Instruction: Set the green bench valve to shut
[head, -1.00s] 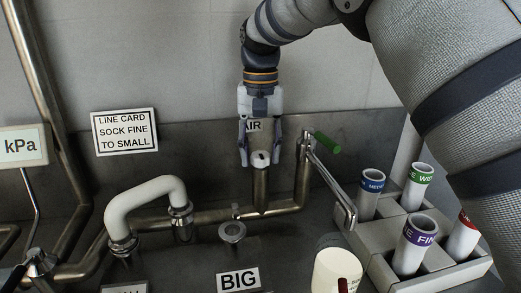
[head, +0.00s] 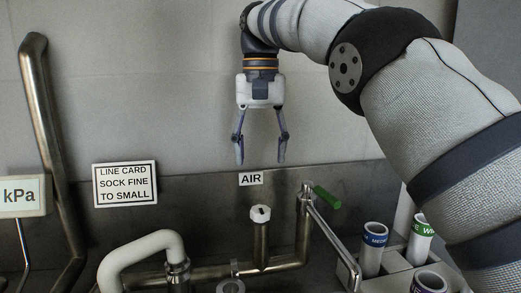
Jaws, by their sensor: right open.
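The green bench valve shows as a green lever (head: 326,197) at the top of a metal pipe to the right of the AIR sign. The lever points away from the pipe toward the lower right. My right gripper (head: 260,160) points down with its two fingers apart and nothing between them. In the picture it is above and left of the green lever, clear of it. My left gripper is not in view.
A short upright pipe with a white cap (head: 260,213) stands below my right gripper, near the AIR sign (head: 251,178). A metal tube (head: 333,238) slants down beside the valve. A rack of labelled tubes (head: 390,283) stands at the lower right. A white bent pipe (head: 140,245) is at the left.

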